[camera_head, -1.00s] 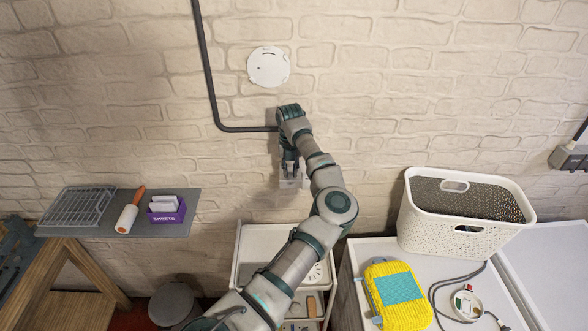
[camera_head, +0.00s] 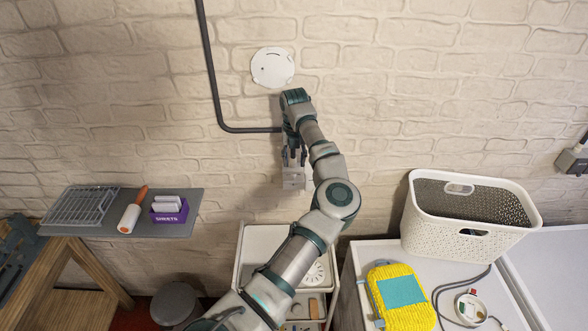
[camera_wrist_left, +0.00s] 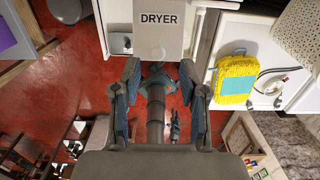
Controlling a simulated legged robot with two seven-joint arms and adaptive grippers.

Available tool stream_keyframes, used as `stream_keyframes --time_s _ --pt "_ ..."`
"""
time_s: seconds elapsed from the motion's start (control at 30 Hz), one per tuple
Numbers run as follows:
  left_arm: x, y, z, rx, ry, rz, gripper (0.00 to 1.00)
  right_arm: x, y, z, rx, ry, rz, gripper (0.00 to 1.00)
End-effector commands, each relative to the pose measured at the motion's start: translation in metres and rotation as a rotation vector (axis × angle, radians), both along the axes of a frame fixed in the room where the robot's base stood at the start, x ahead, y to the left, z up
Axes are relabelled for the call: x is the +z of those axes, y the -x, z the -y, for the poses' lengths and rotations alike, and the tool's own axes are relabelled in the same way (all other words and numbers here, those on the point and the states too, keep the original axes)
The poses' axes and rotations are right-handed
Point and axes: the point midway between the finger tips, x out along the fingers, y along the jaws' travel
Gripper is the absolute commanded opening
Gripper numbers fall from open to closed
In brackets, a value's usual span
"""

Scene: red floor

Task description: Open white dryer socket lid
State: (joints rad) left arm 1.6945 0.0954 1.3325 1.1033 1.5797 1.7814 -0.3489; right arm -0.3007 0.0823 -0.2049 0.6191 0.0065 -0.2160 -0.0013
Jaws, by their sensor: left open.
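The dryer socket (camera_head: 292,181) is a small pale box on the brick wall in the head view, below the end of a dark conduit. In the left wrist view its light grey face (camera_wrist_left: 160,26) reads "DRYER" at the top centre. My left gripper (camera_head: 294,160) is just above the socket and partly covers it in the head view. In the left wrist view its two fingers (camera_wrist_left: 158,72) are spread apart below the label, with nothing between them. I cannot tell whether they touch the lid, or how far the lid is raised. My right gripper is not in view.
A dark conduit (camera_head: 210,75) runs down the wall to the socket area. A white rolling cart (camera_head: 262,236) stands below. A white laundry basket (camera_head: 460,243) and a yellow item (camera_head: 402,310) are on the white surface at right. A grey shelf (camera_head: 190,224) is at left.

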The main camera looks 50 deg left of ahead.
Motion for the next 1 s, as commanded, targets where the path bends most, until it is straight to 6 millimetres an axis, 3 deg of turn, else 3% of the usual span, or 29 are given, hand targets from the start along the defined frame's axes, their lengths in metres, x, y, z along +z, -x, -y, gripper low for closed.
stream_keyframes --time_s 0.1,0.33,1.0 --pt "0.028 -0.001 0.0 -0.001 0.001 0.003 0.43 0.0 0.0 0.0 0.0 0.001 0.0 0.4" --pt "0.06 -0.001 -0.001 -0.001 0.001 0.0 0.43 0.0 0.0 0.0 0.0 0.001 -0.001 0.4" --pt "0.065 -0.001 0.0 0.001 0.0 -0.003 0.43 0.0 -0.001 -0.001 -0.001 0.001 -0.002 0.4"
